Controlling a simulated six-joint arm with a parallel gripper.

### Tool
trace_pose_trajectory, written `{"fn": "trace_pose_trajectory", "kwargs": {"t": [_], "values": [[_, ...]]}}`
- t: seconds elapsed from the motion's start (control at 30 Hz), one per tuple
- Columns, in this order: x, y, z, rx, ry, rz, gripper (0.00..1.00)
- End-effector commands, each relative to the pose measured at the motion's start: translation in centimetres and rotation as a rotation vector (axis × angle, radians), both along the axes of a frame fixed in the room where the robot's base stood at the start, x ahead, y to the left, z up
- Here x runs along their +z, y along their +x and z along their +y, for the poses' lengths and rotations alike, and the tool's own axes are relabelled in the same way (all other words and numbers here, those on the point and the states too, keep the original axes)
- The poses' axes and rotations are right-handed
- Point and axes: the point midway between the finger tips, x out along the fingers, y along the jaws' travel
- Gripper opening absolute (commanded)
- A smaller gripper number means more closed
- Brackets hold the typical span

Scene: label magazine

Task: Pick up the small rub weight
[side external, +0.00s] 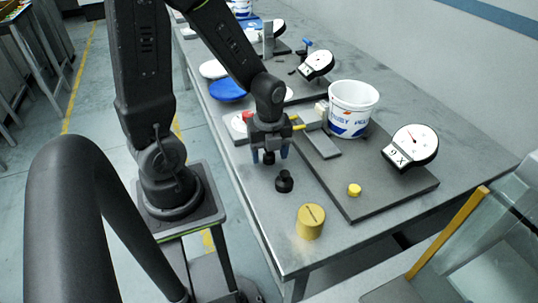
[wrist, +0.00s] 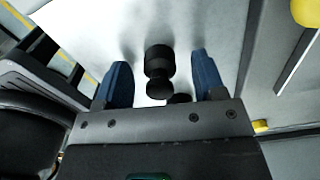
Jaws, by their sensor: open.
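A small black knobbed weight (side external: 284,182), which looks like the small rub weight, stands upright on the grey table left of the dark base plate. My gripper (side external: 264,157) is above and just behind it in the side view, blue fingers pointing down. In the wrist view the black weight (wrist: 158,60) shows between the two spread blue fingers, with a gap on each side. The gripper is open and holds nothing. A dark round part near the palm is partly hidden in the wrist view.
A slotted yellow cylinder (side external: 311,222) stands near the table's front edge. On the base plate (side external: 395,193) are a small yellow cylinder (side external: 354,190), a dial gauge (side external: 414,143) and a white tub (side external: 352,108). A blue lid (side external: 228,90) lies farther back.

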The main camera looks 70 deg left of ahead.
Motion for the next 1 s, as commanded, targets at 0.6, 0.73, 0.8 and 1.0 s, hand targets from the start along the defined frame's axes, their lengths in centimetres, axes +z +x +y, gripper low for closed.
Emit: {"fn": "trace_pose_trajectory", "kwargs": {"t": [0.6, 0.73, 0.8, 1.0], "values": [[-0.38, -0.01, 0.01, 0.001, 0.000, 0.000, 0.34], [-0.37, 0.00, 0.01, 0.001, 0.000, 0.000, 0.21], [-0.37, 0.00, 0.01, 0.001, 0.000, -0.001, 0.15], [-0.35, 0.02, 0.02, 0.001, 0.001, -0.001, 0.04]]}}
